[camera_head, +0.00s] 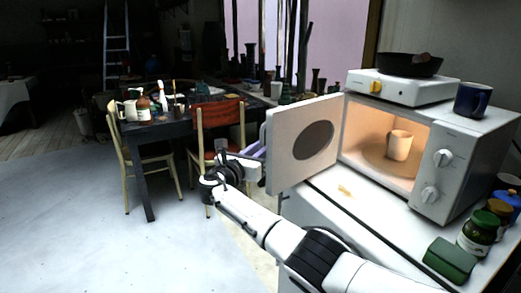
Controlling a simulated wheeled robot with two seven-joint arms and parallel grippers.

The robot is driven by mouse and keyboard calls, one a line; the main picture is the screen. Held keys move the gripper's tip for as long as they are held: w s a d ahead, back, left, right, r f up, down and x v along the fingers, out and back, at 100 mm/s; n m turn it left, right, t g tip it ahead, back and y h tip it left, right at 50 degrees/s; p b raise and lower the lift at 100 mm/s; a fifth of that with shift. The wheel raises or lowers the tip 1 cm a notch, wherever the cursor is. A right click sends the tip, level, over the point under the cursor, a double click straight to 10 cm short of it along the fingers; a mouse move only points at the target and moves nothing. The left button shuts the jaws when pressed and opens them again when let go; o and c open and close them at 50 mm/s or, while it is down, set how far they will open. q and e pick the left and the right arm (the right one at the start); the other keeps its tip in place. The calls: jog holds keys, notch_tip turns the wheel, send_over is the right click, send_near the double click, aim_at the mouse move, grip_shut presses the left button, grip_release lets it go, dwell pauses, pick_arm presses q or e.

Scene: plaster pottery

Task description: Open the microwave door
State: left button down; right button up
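The white microwave (472,140) stands on a white counter at the right. Its door (283,140), with a dark oval window, is swung wide open to the left. The lit inside shows a pale mug (398,145) standing on the turntable. My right arm reaches in from the bottom right, and its gripper (252,166) is at the door's free left edge, on its outer side. The fingertips are small and partly hidden there, so I cannot tell whether they are shut or touching the door. My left gripper is not in view.
A white hotplate (405,88) with a black pan (410,64) and a dark blue mug (473,99) sit on the microwave. Jars (479,232) and a green object (450,260) are on the counter at right. A dark table (150,128) with chairs stands behind; the left floor is clear.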

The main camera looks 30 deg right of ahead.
jog(key=p+v, duration=0.1)
jog(key=v, duration=0.9)
jog(key=shift+s+a, duration=0.1)
jog(key=s+a+f+m+y, duration=0.25)
jog(key=s+f+y, duration=0.2)
jog(key=f, duration=0.65)
jog(key=s+a+f+m+g+y, duration=0.1)
jog(key=s+a+f+m+y, duration=0.3)
jog(key=f, duration=0.7)
jog(key=s+a+f+y, duration=0.2)
jog(key=s+f, duration=0.4)
jog(key=f, duration=0.5)
jog(key=s+a+f+m+y, duration=0.2)
jog(key=s+f+m, duration=0.15)
jog(key=s, duration=0.35)
jog(key=s+a+f+m+y, duration=0.2)
jog(key=s+f+m+y, duration=0.15)
jog(key=s, duration=0.35)
jog(key=s+a+r+m+y, duration=0.1)
jog(key=s+r+m, duration=0.3)
jog(key=s+m, duration=0.5)
jog(key=shift+s+a+y, duration=0.3)
jog(key=shift+s+y, duration=0.1)
jog(key=shift+s, duration=0.65)
